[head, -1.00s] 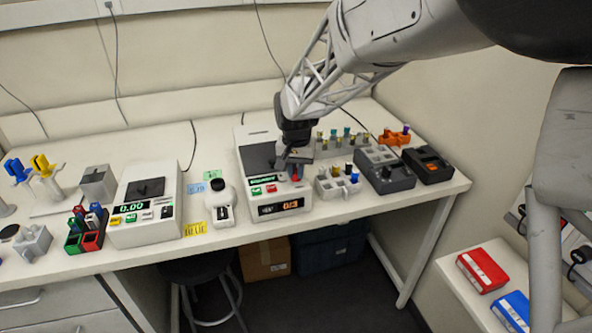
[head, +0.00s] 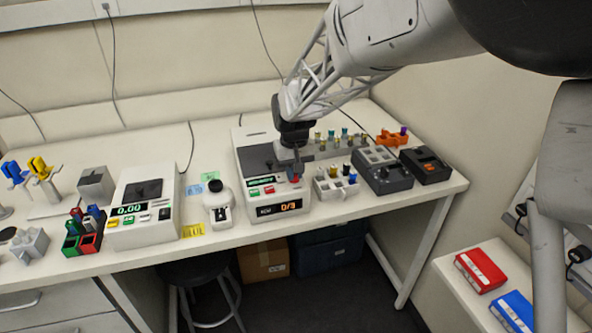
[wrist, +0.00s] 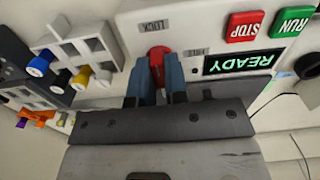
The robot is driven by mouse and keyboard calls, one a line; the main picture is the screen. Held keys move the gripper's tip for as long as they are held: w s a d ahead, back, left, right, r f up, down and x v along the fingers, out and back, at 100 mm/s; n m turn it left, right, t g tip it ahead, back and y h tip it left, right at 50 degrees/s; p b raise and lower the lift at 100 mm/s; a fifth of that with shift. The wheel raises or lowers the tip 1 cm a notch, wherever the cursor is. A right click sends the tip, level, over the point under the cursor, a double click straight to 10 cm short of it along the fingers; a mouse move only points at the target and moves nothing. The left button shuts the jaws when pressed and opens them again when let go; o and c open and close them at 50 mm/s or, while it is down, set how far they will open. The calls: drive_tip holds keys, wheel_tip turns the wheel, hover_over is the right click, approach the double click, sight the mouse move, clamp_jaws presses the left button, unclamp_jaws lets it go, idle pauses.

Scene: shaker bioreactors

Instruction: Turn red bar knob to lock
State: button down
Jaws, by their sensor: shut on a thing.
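The red bar knob (wrist: 158,54) is on the sloped front panel of the white shaker (head: 240,207). In the wrist view my gripper (wrist: 158,72) has its two blue fingers shut on the knob, one on each side. Only the knob's far end shows between the fingertips; the rest is hidden. A LOCK label (wrist: 150,27) lies just beyond the knob, and a second small label (wrist: 197,51), too blurred to read, lies to its right. The panel display (wrist: 240,65) reads READY. In the head view my gripper (head: 294,166) is over the panel's right end.
Red STOP (wrist: 246,26) and green RUN (wrist: 291,21) buttons sit right of the knob. A white tube rack (head: 322,189) stands close right of the shaker, with a dark grey block (head: 385,180) beyond.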

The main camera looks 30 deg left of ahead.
drive_tip(key=c, duration=1.1)
unclamp_jaws()
drive_tip(key=shift+c, duration=0.2)
drive_tip(key=shift+r, duration=0.1)
drive_tip(key=shift+r, duration=3.8)
